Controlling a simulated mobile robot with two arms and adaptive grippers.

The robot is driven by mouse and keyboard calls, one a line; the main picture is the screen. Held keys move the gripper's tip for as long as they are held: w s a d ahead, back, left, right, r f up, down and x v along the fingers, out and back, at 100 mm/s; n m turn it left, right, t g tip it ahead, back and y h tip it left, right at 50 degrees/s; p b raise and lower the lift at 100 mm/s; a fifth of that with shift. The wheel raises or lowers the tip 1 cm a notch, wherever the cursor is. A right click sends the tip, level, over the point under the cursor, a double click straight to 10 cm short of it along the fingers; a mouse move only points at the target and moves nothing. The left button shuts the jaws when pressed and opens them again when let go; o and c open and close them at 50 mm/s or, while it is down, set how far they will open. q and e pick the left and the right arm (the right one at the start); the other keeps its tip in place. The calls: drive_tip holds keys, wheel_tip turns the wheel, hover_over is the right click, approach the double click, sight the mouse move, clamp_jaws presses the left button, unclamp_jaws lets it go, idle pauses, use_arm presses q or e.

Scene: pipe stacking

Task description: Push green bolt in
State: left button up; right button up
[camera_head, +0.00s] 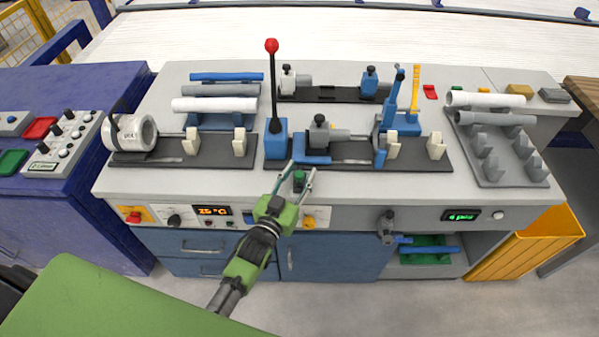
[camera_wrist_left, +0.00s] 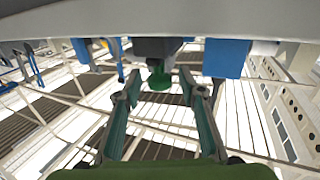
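The green bolt (camera_head: 299,175) is at the front edge of the workbench, below the blue clamp block. In the left wrist view the green bolt (camera_wrist_left: 159,79) sits under a dark block, centred just beyond my fingertips. My left gripper (camera_head: 302,171) reaches up from below in the head view, its fingers spread on either side of the bolt. In the left wrist view my left gripper (camera_wrist_left: 161,94) is open and empty, with a finger to each side of the bolt. I cannot tell whether either finger touches it. My right gripper is not in view.
The workbench (camera_head: 200,185) carries a red-knobbed lever (camera_head: 272,75), a blue-handled clamp (camera_head: 392,100), a white pipe roll (camera_head: 131,132) and several pipes on racks. Its front panel has a temperature display (camera_head: 212,210). Free floor lies in front.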

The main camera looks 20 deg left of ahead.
use_arm(q)
clamp_jaws()
drive_tip(key=shift+w+a+b, duration=0.25)
drive_tip(key=shift+w, duration=0.45)
drive_tip(key=shift+w+a+b, duration=0.2)
drive_tip(key=shift+w, duration=0.5)
drive_tip(key=shift+r, duration=0.1)
unclamp_jaws()
drive_tip(key=shift+w, duration=0.15)
drive_tip(key=s+a, duration=0.1)
drive_tip(key=s, duration=1.1)
drive_tip(key=shift+a, duration=0.2)
